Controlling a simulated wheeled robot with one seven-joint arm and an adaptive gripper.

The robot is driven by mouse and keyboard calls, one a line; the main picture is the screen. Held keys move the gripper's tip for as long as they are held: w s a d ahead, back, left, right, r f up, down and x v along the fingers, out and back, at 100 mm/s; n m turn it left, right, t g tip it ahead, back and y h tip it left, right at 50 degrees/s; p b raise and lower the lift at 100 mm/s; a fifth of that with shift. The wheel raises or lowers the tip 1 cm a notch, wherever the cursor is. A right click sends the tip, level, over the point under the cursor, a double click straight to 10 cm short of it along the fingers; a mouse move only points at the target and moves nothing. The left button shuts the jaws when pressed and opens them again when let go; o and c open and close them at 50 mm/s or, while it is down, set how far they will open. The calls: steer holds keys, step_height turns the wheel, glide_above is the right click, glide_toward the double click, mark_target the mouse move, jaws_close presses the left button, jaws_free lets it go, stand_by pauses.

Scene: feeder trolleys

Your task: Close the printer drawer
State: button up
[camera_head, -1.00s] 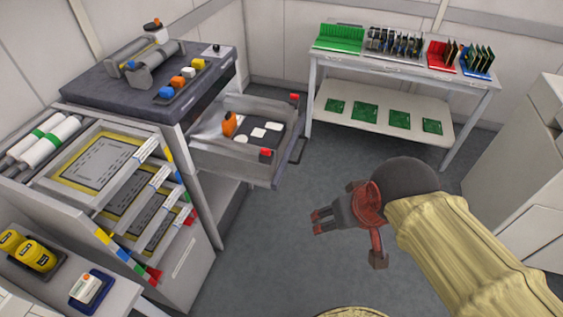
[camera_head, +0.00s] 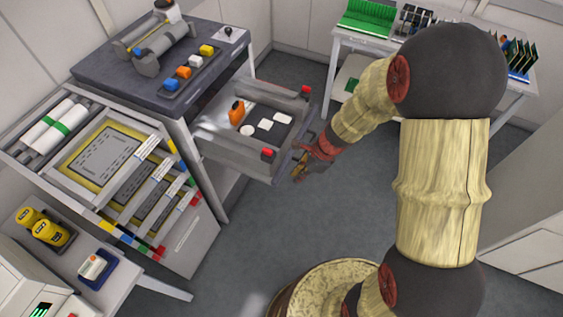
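The printer drawer (camera_head: 238,161) is pulled out to the right from under the dark top of the printer bench (camera_head: 150,68). An orange item (camera_head: 236,112) and several white pads lie in it, and red blocks sit at its front corners. The drawer handle (camera_head: 284,166) is on its right-hand front face, partly hidden by my gripper. My gripper (camera_head: 299,166) is at this handle, just outside the drawer front. Its fingers are small and overlap the handle, so I cannot tell whether they touch or grip it.
A rack of stencil frames (camera_head: 103,148) stands left of the drawer. A low table with yellow jars (camera_head: 50,233) is at the lower left. A white trolley (camera_head: 365,43) with a green tray stands at the back. Grey floor in front of the drawer is clear.

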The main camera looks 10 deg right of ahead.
mark_target(277, 175)
steer(key=shift+w+d+r+m+t, duration=0.15)
steer(key=shift+w+m, duration=0.35)
steer(key=shift+w, duration=0.1)
steer(key=shift+w+d+r+m+t, duration=0.15)
steer(key=shift+w+m, duration=0.35)
steer(key=shift+w, duration=0.05)
jaws_close()
steer(key=w+a+f+b, duration=0.1)
steer(key=f, duration=0.2)
steer(key=w+a+f+m+b, duration=0.1)
steer(key=w+a+f+b, duration=0.1)
steer(key=f, duration=0.1)
steer(key=w+a+f+m+b, duration=0.1)
steer(key=a+f, duration=0.1)
steer(key=f, duration=0.1)
steer(key=shift+w+f, duration=0.15)
steer(key=shift+w, duration=0.15)
steer(key=shift+w+a+b, duration=0.3)
steer(key=shift+a, duration=0.1)
